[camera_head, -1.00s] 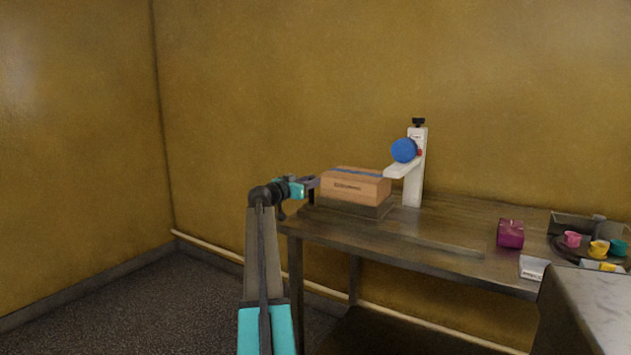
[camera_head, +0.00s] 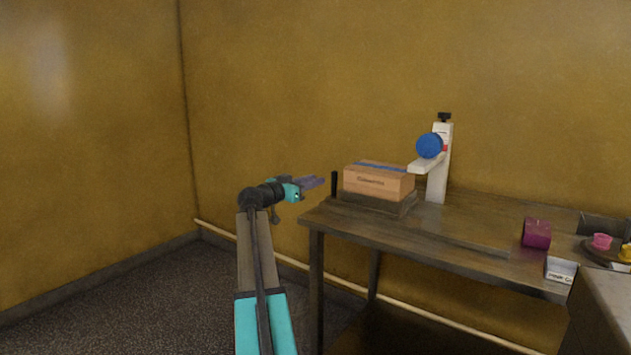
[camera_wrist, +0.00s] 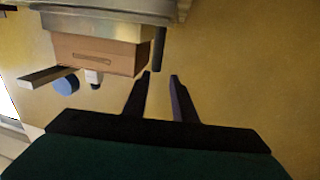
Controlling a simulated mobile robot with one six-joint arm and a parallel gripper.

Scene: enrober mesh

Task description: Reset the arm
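My gripper (camera_head: 316,182) is held in the air left of the work table (camera_head: 440,241), at about the height of the cardboard box. The cardboard box (camera_head: 378,183), brown with a blue strip on top, sits on a dark base (camera_head: 398,206) at the table's left end. A gap separates the fingertips from the box. The box also shows in the wrist view (camera_wrist: 100,57), beyond the fingers to the left.
A magenta block (camera_head: 536,233), a white labelled card (camera_head: 561,269) and a pink cup (camera_head: 601,241) are at the right. A short black post (camera_head: 334,184) stands left of the box. The floor at left (camera_head: 150,300) is clear.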

